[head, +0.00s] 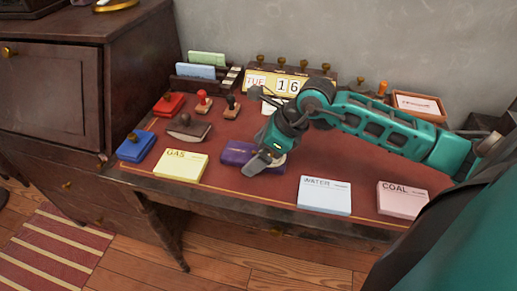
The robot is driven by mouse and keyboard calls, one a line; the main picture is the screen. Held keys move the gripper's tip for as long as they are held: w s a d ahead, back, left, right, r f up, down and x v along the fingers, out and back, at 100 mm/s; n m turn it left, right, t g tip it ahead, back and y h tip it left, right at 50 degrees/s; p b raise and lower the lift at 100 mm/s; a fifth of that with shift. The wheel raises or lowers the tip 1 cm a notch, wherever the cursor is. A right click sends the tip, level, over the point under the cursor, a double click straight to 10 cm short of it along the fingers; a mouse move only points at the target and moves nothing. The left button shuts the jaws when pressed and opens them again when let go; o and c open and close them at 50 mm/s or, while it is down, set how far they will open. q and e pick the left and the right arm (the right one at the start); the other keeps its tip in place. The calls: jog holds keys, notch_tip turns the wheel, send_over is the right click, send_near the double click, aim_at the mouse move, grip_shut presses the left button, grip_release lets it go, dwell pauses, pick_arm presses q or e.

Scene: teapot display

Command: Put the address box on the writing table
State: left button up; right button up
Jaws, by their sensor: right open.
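The writing table (150,178) has a dark red top and a dark wooden edge. No object is clearly labelled as the address box. A dark holder with green and blue cards (205,72) stands at the back left, and a brown wooden box (418,104) with a white card stands at the back right. My right gripper (262,160) is open, low over the table at a purple object (238,153), partly covering it. I cannot tell whether they touch. My left gripper is out of view.
Yellow GAS (180,166), white WATER (324,195) and pink COAL (402,200) pads lie along the front. A blue pad (135,147), red pad (168,105) and stamps (203,101) lie left. A calendar (279,82) stands behind. A dark cabinet (50,90) adjoins left.

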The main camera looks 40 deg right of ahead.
jog(key=shift+r, duration=0.25)
jog(key=p+v, duration=0.1)
jog(key=v, duration=0.8)
jog(key=shift+s+p, duration=0.1)
jog(key=shift+p, duration=0.25)
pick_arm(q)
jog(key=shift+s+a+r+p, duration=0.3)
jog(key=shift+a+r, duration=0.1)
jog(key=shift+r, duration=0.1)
pick_arm(e)
jog(key=v, duration=0.2)
jog(key=shift+s+d+r, duration=0.1)
jog(key=shift+s+r, duration=0.05)
jog(key=shift+r, duration=0.2)
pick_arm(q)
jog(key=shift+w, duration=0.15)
